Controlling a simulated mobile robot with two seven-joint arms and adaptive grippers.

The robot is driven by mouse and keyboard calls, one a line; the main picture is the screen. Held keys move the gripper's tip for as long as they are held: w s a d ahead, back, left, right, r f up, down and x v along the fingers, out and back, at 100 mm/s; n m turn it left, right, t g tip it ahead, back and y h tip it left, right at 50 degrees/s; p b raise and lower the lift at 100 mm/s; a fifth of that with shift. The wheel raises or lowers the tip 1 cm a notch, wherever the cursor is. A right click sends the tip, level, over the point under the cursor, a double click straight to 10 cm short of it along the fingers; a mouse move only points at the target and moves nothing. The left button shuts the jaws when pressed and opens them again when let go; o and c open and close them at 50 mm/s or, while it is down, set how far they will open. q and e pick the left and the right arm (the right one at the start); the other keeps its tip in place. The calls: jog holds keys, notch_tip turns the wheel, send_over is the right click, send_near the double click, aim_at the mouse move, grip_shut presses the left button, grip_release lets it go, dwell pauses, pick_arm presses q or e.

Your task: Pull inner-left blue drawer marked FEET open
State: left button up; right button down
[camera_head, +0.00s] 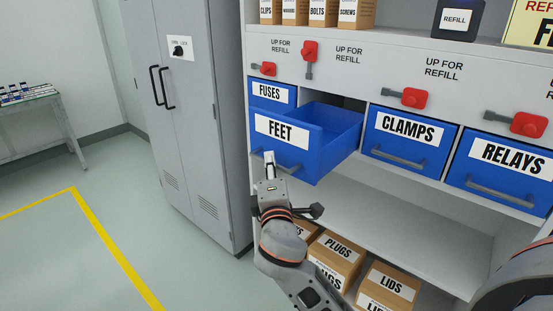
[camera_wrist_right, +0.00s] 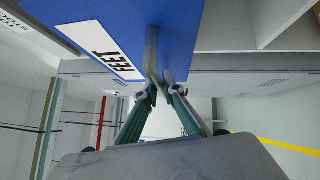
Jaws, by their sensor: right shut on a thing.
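The blue FEET drawer (camera_head: 285,150) stands pulled well out of the shelf unit, and its blue inside shows bare in the head view. Its label and blue front also show in the wrist view (camera_wrist_right: 180,22). My right gripper (camera_head: 268,162) is at the left part of the drawer's grey bar handle (camera_head: 292,168). In the right wrist view its fingers (camera_wrist_right: 161,88) are closed on the handle (camera_wrist_right: 152,48). The red lever (camera_head: 309,51) above the FEET slot stands upright. My left gripper is not in view.
Blue drawers FUSES (camera_head: 272,95), CLAMPS (camera_head: 409,138) and RELAYS (camera_head: 507,170) sit in the same row, with red levers lying sideways above them. Cardboard boxes (camera_head: 337,258) stand below. A grey locker (camera_head: 184,130) is at the left; the floor before it is clear.

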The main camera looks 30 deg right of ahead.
jog(key=c, duration=2.1)
grip_release()
jog(key=shift+c, duration=0.2)
jog(key=shift+s, duration=0.1)
jog(key=v, duration=1.2)
